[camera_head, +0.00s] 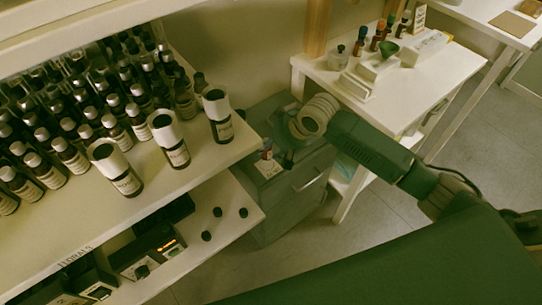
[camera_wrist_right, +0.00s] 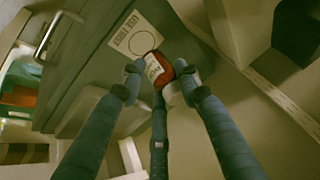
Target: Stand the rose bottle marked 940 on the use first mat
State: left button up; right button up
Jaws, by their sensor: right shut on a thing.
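My right gripper (camera_head: 285,152) is over the grey drawer cabinet (camera_head: 290,195). In the right wrist view its fingers (camera_wrist_right: 160,72) are shut around a small red-brown bottle with a white label (camera_wrist_right: 155,66). The number on the label is too small to read. The bottle also shows in the head view (camera_head: 266,151), close to the gripper. The white use first mat (camera_wrist_right: 134,34) lies on the cabinet top, and the bottle overlaps its edge in the wrist view. The mat also shows in the head view (camera_head: 268,169). I cannot tell whether the bottle touches it. My left gripper is not in view.
A shelf at the left holds dense rows of dark bottles (camera_head: 60,150) and several with large white caps (camera_head: 168,133). Below are dark devices (camera_head: 148,255) and small black caps (camera_head: 206,236).

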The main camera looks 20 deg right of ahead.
jog(key=shift+f, duration=2.2)
jog(key=o, duration=1.3)
jog(key=shift+f, duration=0.15)
jog(key=v, duration=1.2)
jog(key=shift+s, duration=0.1)
